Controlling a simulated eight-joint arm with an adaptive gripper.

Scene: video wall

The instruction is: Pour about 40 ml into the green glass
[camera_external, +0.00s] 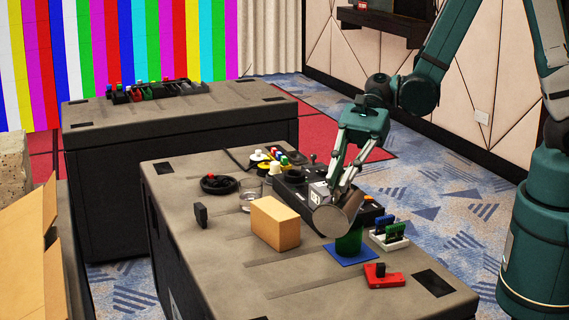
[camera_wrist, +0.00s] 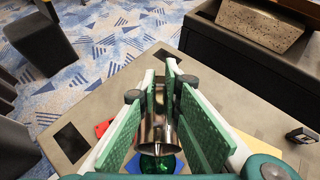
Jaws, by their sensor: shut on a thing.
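My gripper (camera_external: 338,190) is shut on a shiny metal cup (camera_external: 338,217), which is strongly tilted. The cup also shows between the green-padded fingers in the wrist view (camera_wrist: 154,126). The green glass (camera_external: 349,243) stands upright on a blue square mat (camera_external: 345,258), right below the cup's low end. I cannot see any liquid stream or the level in the glass.
A tan block (camera_external: 275,224) stands left of the glass. A red item (camera_external: 382,277) and a white holder with green and blue pieces (camera_external: 388,237) are close on the right. A clear glass (camera_external: 250,196), black coil (camera_external: 219,184) and black console (camera_external: 292,188) stand farther back.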

